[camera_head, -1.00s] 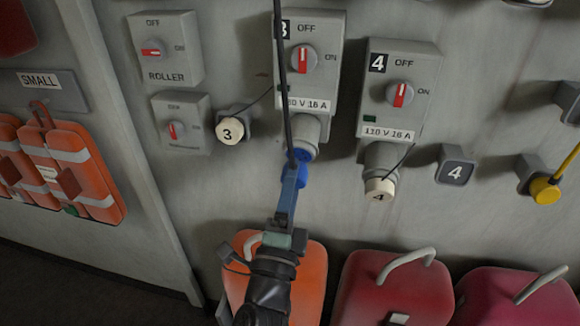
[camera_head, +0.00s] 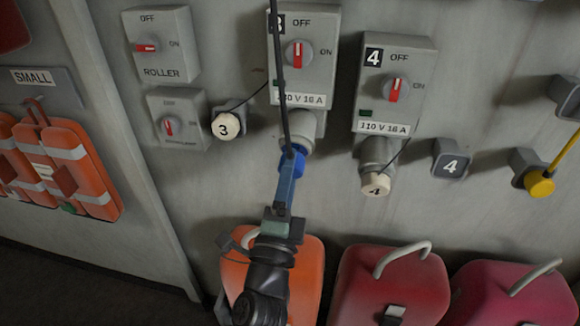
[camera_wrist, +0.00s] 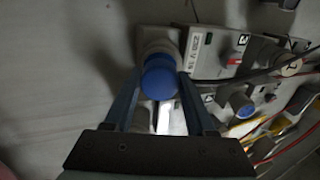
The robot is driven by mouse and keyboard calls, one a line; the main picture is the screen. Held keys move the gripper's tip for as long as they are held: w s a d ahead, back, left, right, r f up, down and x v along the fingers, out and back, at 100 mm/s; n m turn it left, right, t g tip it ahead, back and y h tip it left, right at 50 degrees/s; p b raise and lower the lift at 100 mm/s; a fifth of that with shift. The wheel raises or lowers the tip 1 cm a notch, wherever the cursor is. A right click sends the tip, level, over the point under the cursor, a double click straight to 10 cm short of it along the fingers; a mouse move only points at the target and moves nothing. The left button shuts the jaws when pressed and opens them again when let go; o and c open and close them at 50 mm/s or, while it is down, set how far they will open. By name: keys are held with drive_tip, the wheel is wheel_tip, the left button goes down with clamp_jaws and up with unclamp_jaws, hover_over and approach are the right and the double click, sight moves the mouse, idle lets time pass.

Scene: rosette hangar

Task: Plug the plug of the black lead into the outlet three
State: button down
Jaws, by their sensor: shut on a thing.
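Outlet three (camera_head: 304,124) is a grey socket pointing down under the switch box marked 3 and 230 V 16 A. It also shows in the wrist view (camera_wrist: 158,45). The blue plug (camera_head: 296,160) of the black lead is at the outlet's mouth; in the wrist view the plug (camera_wrist: 158,78) lines up with the socket. I cannot tell how deep it sits. My gripper (camera_head: 290,168) is shut on the plug, one finger on each side. The black lead (camera_head: 283,85) runs upward in front of the box and hides part of it.
Outlet four (camera_head: 376,152), right, has a cream cap (camera_head: 375,184) marked 4. A cream cap (camera_head: 228,125) marked 3 sits on a holder at left. A yellow plug (camera_head: 540,184) is parked far right. Orange (camera_head: 312,270) and red cases (camera_head: 390,285) stand below.

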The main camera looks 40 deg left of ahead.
drive_tip(key=shift+w+a+r, duration=0.2)
drive_tip(key=shift+w+a, duration=0.1)
drive_tip(key=shift+w, duration=0.15)
idle(0.5)
drive_tip(key=shift+c, duration=0.7)
unclamp_jaws()
drive_tip(key=shift+f, duration=0.1)
drive_tip(key=b+v, duration=0.4)
drive_tip(key=v, duration=0.9)
drive_tip(key=shift+b, duration=0.4)
